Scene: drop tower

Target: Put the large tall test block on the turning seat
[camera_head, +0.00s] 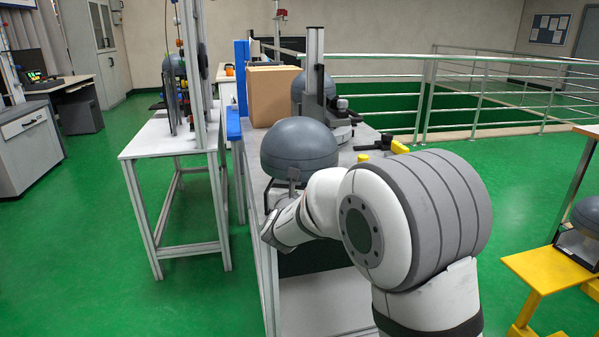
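A large dark grey domed block (299,143) shows above the near end of the grey bench (252,172), just beyond the end of my arm. My gripper (291,183) is just below this dome. It is small and partly hidden by my wrist, so I cannot tell whether its fingers hold the block. A second grey dome (298,88) stands farther back on the bench, partly behind a metal upright. A dark device with a round base (340,133) stands beside the upright; I cannot tell for sure whether it is the turning seat.
A cardboard box (272,95) stands at the back of the bench. Yellow (399,147) and black parts lie on its right side. A white table with a tower (150,143) is at left. A yellow stand (545,268) with another dome (587,214) is at right.

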